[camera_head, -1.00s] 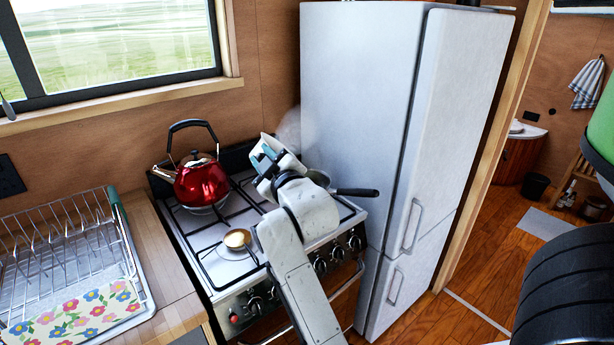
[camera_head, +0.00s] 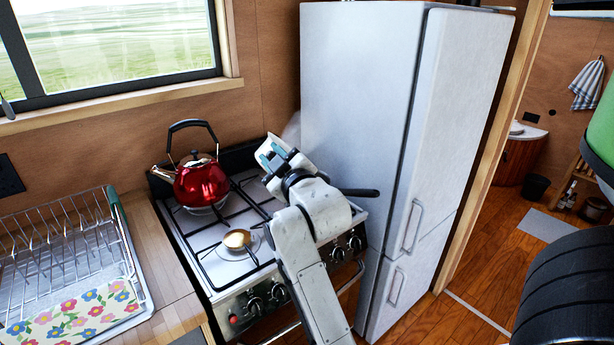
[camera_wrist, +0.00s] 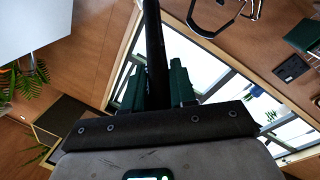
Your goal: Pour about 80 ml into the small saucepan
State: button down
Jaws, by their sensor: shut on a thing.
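My gripper (camera_head: 273,156) is above the back of the stove, its teal fingers shut on a dark bar-like handle (camera_wrist: 153,45). A pale vessel (camera_head: 270,143) shows tilted just beyond the fingers in the head view; its opening and contents are hidden. A black handle (camera_head: 357,192) sticks out to the right of my arm over the stove, probably the small saucepan's. The pan's body is hidden behind my arm, so I cannot see what is in it or whether liquid is flowing.
A red kettle (camera_head: 201,181) stands on the back left of the stove (camera_head: 228,269). A brass-coloured round piece (camera_head: 237,239) sits at the front left burner. The white fridge (camera_head: 362,115) is close on the right, a dish rack (camera_head: 62,250) on the left.

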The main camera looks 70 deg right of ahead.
jog(key=shift+s+d+r+m+b, duration=0.1)
jog(key=shift+s+d+m+b, duration=0.35)
jog(key=shift+s+m+b, duration=0.3)
dwell(1.8)
jog(key=shift+w+a+r+n+p, duration=0.1)
jog(key=shift+w+r+n+p, duration=0.15)
jog(key=shift+p, duration=0.1)
jog(key=w+n+p, duration=0.1)
jog(key=w+a+n+p, duration=0.1)
jog(key=p, duration=0.1)
jog(key=shift+w+a+y, duration=0.1)
jog(key=shift+a+y, duration=0.15)
jog(key=shift+y, duration=0.05)
jog(key=w+a+f+n+g+b, duration=0.1)
jog(key=w+a+f+n+b, duration=0.1)
jog(key=w+f, duration=0.4)
jog(key=shift+a+f+n+y, duration=0.3)
jog(key=shift+a+f+n, duration=0.55)
jog(key=shift+n, duration=0.35)
jog(key=shift+f, duration=0.2)
